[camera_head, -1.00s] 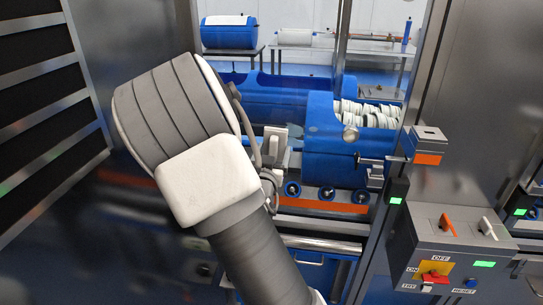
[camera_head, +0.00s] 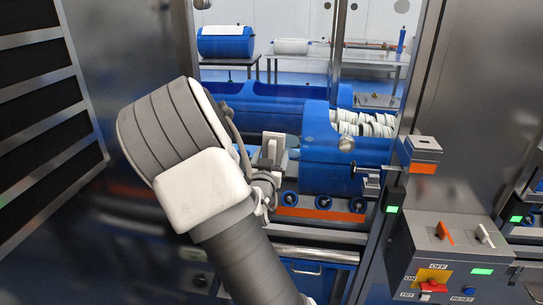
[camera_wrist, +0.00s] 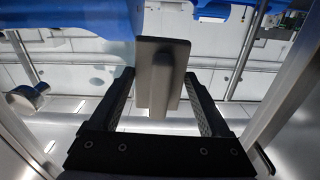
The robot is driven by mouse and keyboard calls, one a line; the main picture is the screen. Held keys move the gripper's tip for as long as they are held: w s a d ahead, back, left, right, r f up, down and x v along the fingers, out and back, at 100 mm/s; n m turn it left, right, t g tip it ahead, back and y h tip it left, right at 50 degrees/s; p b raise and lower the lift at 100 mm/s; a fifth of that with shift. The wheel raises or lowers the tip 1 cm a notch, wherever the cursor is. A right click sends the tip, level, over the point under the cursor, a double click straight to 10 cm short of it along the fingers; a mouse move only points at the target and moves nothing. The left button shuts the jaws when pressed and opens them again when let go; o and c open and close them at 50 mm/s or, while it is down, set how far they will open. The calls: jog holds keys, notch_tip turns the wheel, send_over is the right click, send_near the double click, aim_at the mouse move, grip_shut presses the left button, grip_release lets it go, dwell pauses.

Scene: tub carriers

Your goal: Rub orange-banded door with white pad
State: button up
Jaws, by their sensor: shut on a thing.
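The orange-banded door (camera_head: 320,215) is a clear panel in a metal frame, with an orange strip along its lower part. Blue drums behind it show through. My gripper (camera_wrist: 158,76) is shut on a pale grey-beige plate with a raised grip, which I take to be the white pad (camera_wrist: 160,50). It also shows in the head view (camera_head: 273,149) as a small pale block in front of the door, above the orange strip. My arm hides most of my gripper there. I cannot tell whether the pad touches the door.
A grey control box (camera_head: 440,255) with switches stands at the lower right. A metal latch with an orange mark (camera_head: 423,157) juts out right of the door. A dark slatted panel (camera_head: 40,100) is at left. A horizontal metal bar (camera_head: 320,253) runs below the orange strip.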

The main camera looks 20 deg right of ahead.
aim_at(313, 149)
jog(key=shift+b+x, duration=0.4)
jog(key=shift+x, duration=0.55)
jog(key=shift+s+d+b, duration=0.5)
jog(key=shift+s+d, duration=0.05)
jog(key=shift+d, duration=0.2)
jog(key=shift+s+d+b, duration=0.5)
jog(key=shift+s+d, duration=0.1)
jog(key=shift+d, duration=0.15)
jog(key=shift+s+d+f+b, duration=0.1)
jog(key=shift+s+d+b, duration=0.1)
jog(key=shift+d+b, duration=0.15)
jog(key=shift+s+d+f+b, duration=0.1)
jog(key=shift+s+d+b, duration=0.15)
jog(key=shift+d, duration=0.2)
jog(key=shift+s+d+r+b, duration=0.2)
jog(key=shift+s+d+b, duration=0.25)
jog(key=shift+d, duration=0.35)
jog(key=shift+s+d+b, duration=0.55)
jog(key=shift+d+b, duration=0.05)
jog(key=shift+d, duration=0.2)
jog(key=shift+s+d+b, duration=0.55)
jog(key=shift+d, duration=0.2)
